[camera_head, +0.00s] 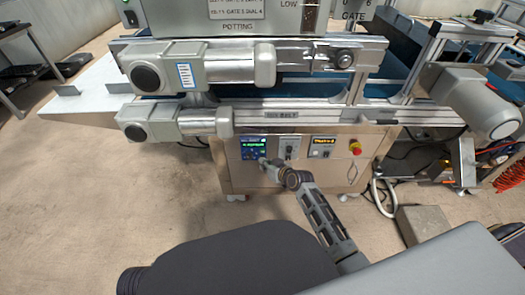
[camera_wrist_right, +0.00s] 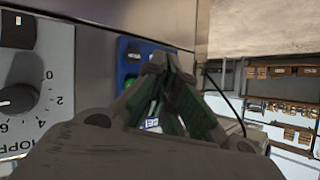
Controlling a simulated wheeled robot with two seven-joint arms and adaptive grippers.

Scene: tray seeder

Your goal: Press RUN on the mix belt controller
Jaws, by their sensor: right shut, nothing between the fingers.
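The controller with a dark screen and blue frame (camera_head: 251,142) is on the front of a beige cabinet, under the belt machine. In the right wrist view its blue face (camera_wrist_right: 127,55) shows behind my fingers. My right gripper (camera_head: 265,162) is shut and empty, with its tips at the lower right of this controller. In the wrist view my right gripper (camera_wrist_right: 168,65) covers much of the blue face. My left gripper is not in view.
The black dial (camera_wrist_right: 17,99) is close left in the wrist view. Motor housings (camera_head: 205,65) jut out above the cabinet.

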